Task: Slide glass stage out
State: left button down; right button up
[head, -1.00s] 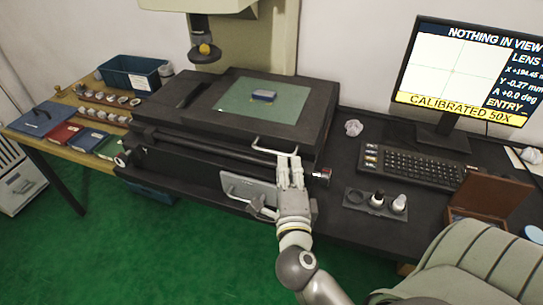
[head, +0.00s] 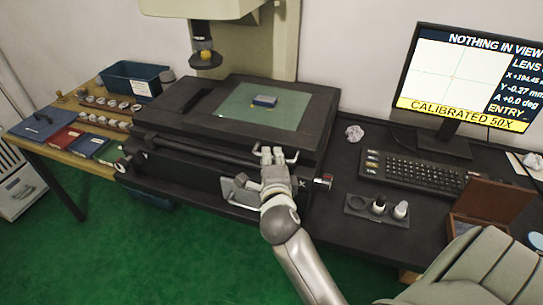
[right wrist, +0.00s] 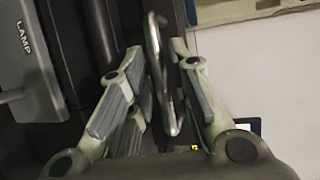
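A metal bar handle (head: 292,156) is at the front edge of the frame. My right gripper (head: 267,152) is at this handle. In the right wrist view, the handle (right wrist: 154,45) passes between the two spread fingers of the right gripper (right wrist: 157,60), with gaps showing on both sides. My left gripper is not in view.
The machine's lens column with a yellow-tipped part (head: 206,54) stands above the stage. A grey panel marked LAMP (right wrist: 25,65) is beside the gripper. A keyboard (head: 415,170) and monitor (head: 465,80) are at right. The green floor in front is clear.

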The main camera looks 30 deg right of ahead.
jog(key=shift+w+d+f, duration=0.15)
jog(key=shift+w+d, duration=0.2)
jog(key=shift+w, duration=0.2)
grip_shut()
